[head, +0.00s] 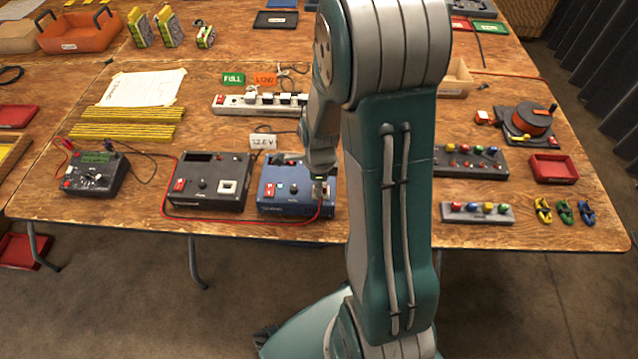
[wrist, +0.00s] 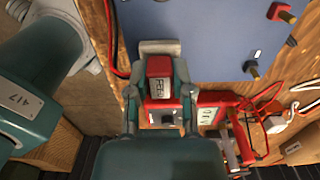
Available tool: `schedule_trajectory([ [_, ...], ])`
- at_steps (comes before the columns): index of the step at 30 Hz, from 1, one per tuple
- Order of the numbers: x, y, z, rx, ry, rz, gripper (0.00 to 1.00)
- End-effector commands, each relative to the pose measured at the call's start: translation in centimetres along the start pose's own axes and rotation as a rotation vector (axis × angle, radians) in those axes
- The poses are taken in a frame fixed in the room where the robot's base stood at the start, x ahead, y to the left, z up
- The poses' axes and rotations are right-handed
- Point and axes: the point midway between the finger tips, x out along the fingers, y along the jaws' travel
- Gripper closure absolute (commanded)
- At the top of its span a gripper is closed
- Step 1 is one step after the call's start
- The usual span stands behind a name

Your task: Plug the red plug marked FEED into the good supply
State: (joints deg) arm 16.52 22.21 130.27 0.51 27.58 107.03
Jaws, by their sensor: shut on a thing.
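In the wrist view my gripper (wrist: 160,92) is shut on a red plug (wrist: 159,67) with a pale label that seems to read FEED. The blue supply (wrist: 200,35) fills the top of that view, close beyond the fingers. In the head view my gripper (head: 320,187) is over the right part of the blue supply (head: 283,209). I cannot tell whether the plug touches it. The black supply (head: 203,201) stands to its left, with a dark display window and a red switch. My arm hides the area right of the blue supply.
A red cable (head: 240,221) loops along the table's front edge. A power strip (head: 260,103) lies farther back. Terminal blocks (head: 470,161) are right of my arm.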

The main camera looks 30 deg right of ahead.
Motion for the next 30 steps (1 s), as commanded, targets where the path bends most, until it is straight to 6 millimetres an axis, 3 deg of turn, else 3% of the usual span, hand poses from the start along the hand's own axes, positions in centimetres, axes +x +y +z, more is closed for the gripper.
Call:
schedule_trajectory([
  [9,0.09,-0.05,0.01,0.0,-0.001,-0.002,1.0],
  [10,0.09,-0.05,0.02,0.0,-0.001,-0.002,0.65],
  [12,0.09,-0.05,0.02,0.0,-0.001,-0.002,0.34],
  [13,0.09,-0.05,0.02,0.0,-0.001,-0.002,0.3],
  [21,0.1,-0.04,0.01,0.0,0.0,-0.001,0.3],
  [22,0.1,-0.03,0.01,0.0,0.0,-0.001,0.25],
  [23,0.1,-0.03,0.01,0.0,0.0,-0.001,0.12],
  [24,0.11,-0.03,0.01,0.0,0.0,-0.001,0.07],
  [30,0.11,-0.03,0.01,0.0,0.0,-0.001,0.07],
])
